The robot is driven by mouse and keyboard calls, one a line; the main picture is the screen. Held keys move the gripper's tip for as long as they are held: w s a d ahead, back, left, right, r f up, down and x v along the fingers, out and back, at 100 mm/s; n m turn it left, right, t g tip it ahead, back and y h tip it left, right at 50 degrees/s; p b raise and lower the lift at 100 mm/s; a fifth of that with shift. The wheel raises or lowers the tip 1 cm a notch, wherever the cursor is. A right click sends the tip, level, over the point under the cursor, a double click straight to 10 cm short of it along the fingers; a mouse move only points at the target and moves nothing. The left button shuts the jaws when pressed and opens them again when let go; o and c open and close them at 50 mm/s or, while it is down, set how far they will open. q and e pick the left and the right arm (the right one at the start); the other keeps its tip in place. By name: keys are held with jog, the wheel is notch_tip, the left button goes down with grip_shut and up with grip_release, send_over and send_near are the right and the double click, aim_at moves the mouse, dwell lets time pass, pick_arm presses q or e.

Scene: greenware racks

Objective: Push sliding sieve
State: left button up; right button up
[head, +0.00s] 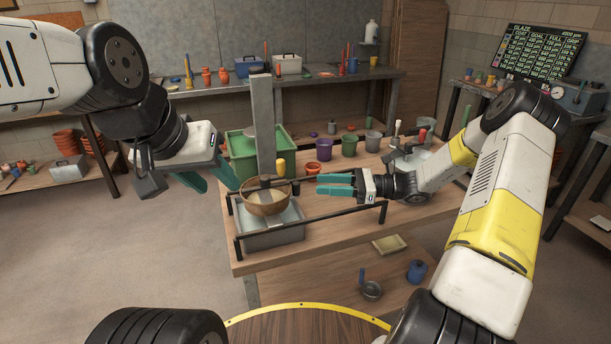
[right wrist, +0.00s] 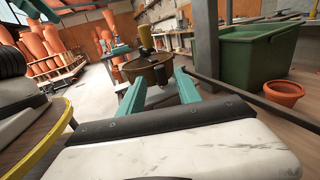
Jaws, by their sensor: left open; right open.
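The round brown sieve (head: 266,203) rests on two black rails (head: 330,216) above a grey tub (head: 275,238) near the table's left front corner. A dark bar with an upright yellow handle (head: 281,167) shows at its top. My right gripper (head: 318,185) is open and empty, to the right of the sieve, fingers pointing at it with a gap. In the right wrist view, the sieve (right wrist: 150,72) stands beyond the fingertips (right wrist: 158,90). My left gripper (head: 220,182) is open and empty, up and left of the sieve, apart from it.
A green bin (head: 243,164) and a grey upright post (head: 262,120) stand behind the sieve. Purple (head: 324,149), green and grey pots stand further back. A terracotta pot (head: 313,168) sits near my right gripper. The table's right front is mostly bare.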

jog(key=a, duration=0.6)
jog(key=shift+w, duration=0.2)
jog(key=shift+a, duration=0.1)
jog(key=shift+c, duration=0.4)
grip_shut()
dwell(0.7)
